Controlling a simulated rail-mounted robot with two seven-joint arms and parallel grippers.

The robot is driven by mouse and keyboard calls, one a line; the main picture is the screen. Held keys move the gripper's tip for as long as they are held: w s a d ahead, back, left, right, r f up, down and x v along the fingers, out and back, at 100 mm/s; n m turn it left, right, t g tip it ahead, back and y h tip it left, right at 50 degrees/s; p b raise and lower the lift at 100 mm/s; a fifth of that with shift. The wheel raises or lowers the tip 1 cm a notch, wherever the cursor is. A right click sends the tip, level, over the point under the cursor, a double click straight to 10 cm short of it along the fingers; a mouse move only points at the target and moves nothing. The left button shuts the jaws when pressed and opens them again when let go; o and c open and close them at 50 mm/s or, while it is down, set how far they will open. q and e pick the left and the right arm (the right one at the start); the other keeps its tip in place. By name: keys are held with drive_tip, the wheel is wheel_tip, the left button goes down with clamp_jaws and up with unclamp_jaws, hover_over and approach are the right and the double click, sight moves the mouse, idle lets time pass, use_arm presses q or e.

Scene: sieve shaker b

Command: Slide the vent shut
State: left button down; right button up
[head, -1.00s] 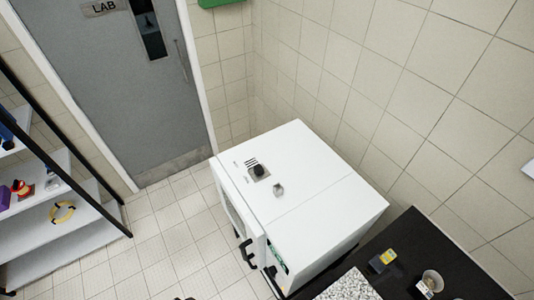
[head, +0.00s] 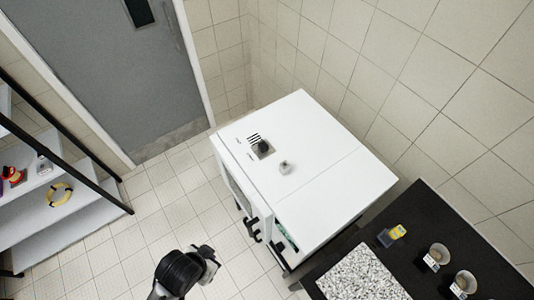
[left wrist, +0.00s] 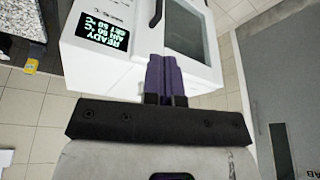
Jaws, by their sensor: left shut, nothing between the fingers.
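A white oven-like cabinet (head: 310,150) stands by the tiled wall. On its top are dark vent slots (head: 254,138) and, beside them, a black knob on a small grey plate (head: 263,148). A small silvery stub (head: 285,167) is also on the top. My left gripper (left wrist: 165,62) shows in the left wrist view with its purple fingers together, empty, in front of the cabinet's display and door side. In the head view a dark part of my arm shows at the bottom; its fingertips cannot be made out. The vent is not visible in the left wrist view. My right gripper is not in view.
A black bench (head: 430,215) at the lower right holds a speckled slab (head: 352,277), a yellow-and-dark item (head: 392,235) and small cups. A shelf rack (head: 70,215) stands at the left. A grey door (head: 100,75) is behind. Tiled floor lies clear between rack and cabinet.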

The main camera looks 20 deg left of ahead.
use_arm(q)
drive_tip(key=w+d+f+m+t+b, duration=0.1)
drive_tip(key=w+b, duration=0.3)
drive_tip(key=w, duration=0.6)
drive_tip(key=w+d+f+m+b, duration=0.1)
drive_tip(key=w+f+b, duration=0.3)
drive_tip(key=w, duration=0.7)
drive_tip(key=w+d+f+m+t+y+b, duration=0.1)
drive_tip(key=w+f+b, duration=0.1)
drive_tip(key=w+b, duration=0.4)
drive_tip(key=shift+w+d+f+t, duration=0.1)
drive_tip(key=shift+w+d+t, duration=0.1)
drive_tip(key=shift+w, duration=1.05)
drive_tip(key=shift+w+d+f+t, duration=0.1)
drive_tip(key=shift+w+d, duration=0.05)
drive_tip(key=shift+w, duration=1.1)
drive_tip(key=w+a+r+y+b, duration=0.1)
drive_tip(key=w+a+r+b, duration=0.1)
drive_tip(key=w, duration=0.5)
drive_tip(key=shift+w+r+t+y+b, duration=0.3)
drive_tip(key=shift+w+r+b, duration=0.1)
drive_tip(key=shift+r+b, duration=0.5)
approach(268, 152)
drive_tip(key=x, duration=0.4)
drive_tip(key=shift+a+r, duration=0.1)
drive_tip(key=shift+a, duration=0.05)
drive_tip(key=shift+x, duration=0.9)
